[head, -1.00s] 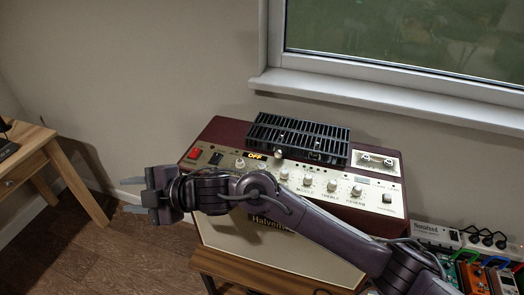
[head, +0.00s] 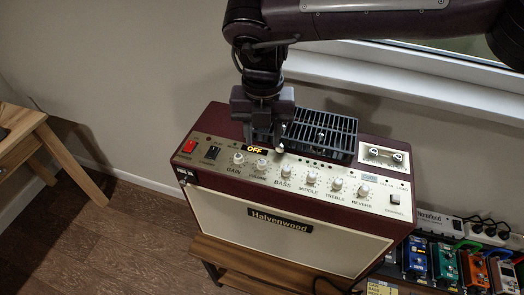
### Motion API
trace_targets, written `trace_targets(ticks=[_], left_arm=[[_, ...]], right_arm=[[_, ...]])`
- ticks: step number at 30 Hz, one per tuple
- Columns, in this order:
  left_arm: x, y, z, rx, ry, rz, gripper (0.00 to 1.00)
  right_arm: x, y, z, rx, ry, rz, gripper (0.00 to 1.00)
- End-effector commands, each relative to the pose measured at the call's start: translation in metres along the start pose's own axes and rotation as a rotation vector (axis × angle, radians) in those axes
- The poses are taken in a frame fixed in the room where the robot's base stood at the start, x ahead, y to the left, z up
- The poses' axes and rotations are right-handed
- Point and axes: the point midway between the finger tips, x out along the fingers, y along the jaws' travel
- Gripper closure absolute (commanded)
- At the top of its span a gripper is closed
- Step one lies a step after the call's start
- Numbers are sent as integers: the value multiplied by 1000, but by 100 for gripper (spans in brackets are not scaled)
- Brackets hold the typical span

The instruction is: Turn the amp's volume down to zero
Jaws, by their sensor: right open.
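The amp (head: 285,236) is a dark red box with a cream front and a "Halvenwood" badge, standing on a wooden stand. Its top panel has a row of pale knobs. The volume knob (head: 261,165) is second from the left, between the gain knob (head: 238,158) and the bass knob (head: 287,170). A small display (head: 254,149) above it reads "OFF". My right gripper (head: 264,138) points down from above, just behind the volume knob and close to the display. It is open, and no object shows between its fingers. My left gripper is not in view.
A black vent grille (head: 326,133) rises on the amp top, beside my right gripper. A red switch (head: 189,146) sits at the panel's left. Several pedals (head: 445,262) stand at the lower right. A wooden table (head: 38,140) is at the left. A window sill (head: 420,93) runs behind.

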Motion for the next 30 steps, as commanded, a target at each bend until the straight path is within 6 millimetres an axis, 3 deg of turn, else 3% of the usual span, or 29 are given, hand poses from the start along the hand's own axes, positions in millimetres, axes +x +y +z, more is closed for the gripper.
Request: trace_targets(ticks=[12,18,25,30], left_arm=[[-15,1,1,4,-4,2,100],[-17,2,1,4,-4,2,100],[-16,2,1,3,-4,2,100],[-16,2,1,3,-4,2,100]], right_arm=[[60,0,-1,-1,2,-2,60],[73,0,-1,-2,1,0,60],[74,0,0,-1,0,0,60],[74,0,0,-1,0,1,82]])
